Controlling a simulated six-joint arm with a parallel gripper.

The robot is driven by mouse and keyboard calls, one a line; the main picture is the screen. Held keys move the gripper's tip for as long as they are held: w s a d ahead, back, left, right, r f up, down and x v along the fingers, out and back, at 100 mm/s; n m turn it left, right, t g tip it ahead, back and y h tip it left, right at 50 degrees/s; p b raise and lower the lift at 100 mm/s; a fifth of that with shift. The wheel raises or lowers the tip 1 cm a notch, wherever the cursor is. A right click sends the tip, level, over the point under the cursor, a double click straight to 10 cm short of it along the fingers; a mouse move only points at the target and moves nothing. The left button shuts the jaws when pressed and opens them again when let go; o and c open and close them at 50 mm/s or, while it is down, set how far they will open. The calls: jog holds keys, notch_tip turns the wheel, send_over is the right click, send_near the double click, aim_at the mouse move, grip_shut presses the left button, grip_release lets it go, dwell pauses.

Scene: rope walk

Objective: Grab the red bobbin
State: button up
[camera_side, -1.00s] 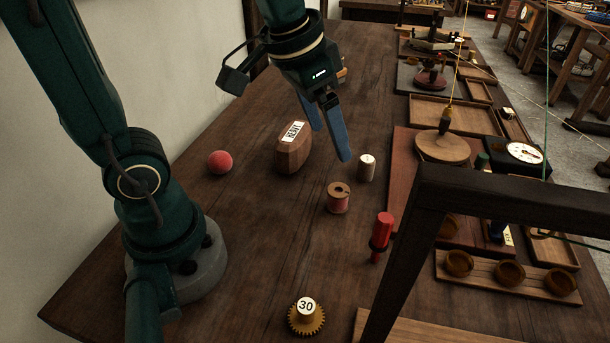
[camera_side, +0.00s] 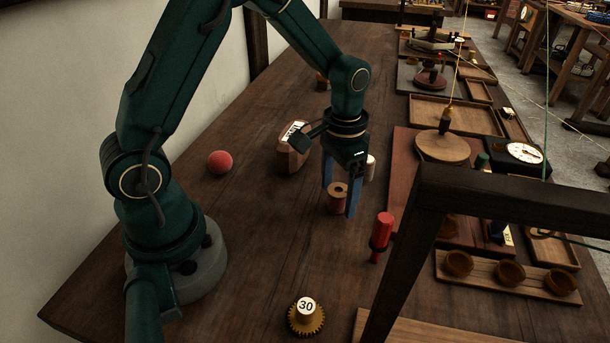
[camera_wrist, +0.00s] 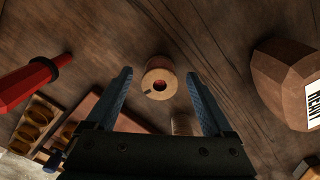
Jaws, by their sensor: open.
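The red bobbin (camera_side: 336,203) is a small spool with a pale wooden top and reddish winding, standing upright on the bench. In the wrist view it shows from above as a round wooden disc with a centre hole (camera_wrist: 160,88). My gripper (camera_side: 340,200) points down over it with its blue fingers open. In the wrist view the bobbin lies between the two fingertips (camera_wrist: 160,74), with a gap on each side. No contact shows. The right finger partly covers the bobbin in the side view.
A white cylinder (camera_side: 370,166) stands close behind the bobbin. A wooden block labelled "HEAVY" (camera_side: 291,160) is at left, beside my gripper. A red ball (camera_side: 220,162) and a gear marked 30 (camera_side: 306,318) lie farther off.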

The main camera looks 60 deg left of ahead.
jog(key=shift+f, duration=0.45)
grip_shut()
jog(key=shift+r, duration=0.15)
